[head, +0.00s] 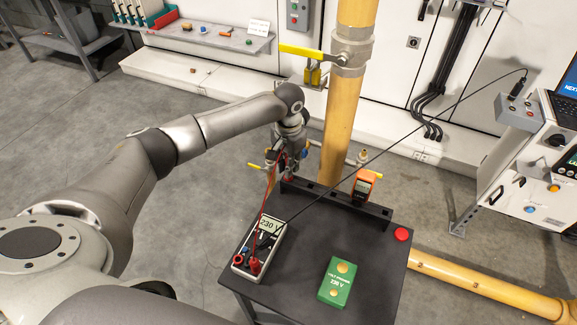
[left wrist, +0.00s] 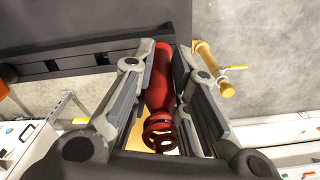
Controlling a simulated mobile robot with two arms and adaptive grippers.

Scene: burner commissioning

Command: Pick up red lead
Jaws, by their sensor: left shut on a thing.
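The red lead (head: 268,190) runs from a red plug on the multimeter (head: 258,246) up to my left gripper (head: 279,165) at the back left of the dark table. In the left wrist view, the red probe handle (left wrist: 159,88) of the lead lies between the two fingers of my left gripper (left wrist: 157,70), which are shut on it. Its collared end points toward the bottom of that view. The multimeter display reads 230 V. In the head view the arm and wrist partly hide the grip. My right gripper is not in view.
A green 230 V block (head: 337,282), an orange meter (head: 364,187) and a red button (head: 402,234) are on the table (head: 300,296). A black lead (head: 420,137) crosses above it to the right console. A yellow pipe (head: 342,125) rises behind the table.

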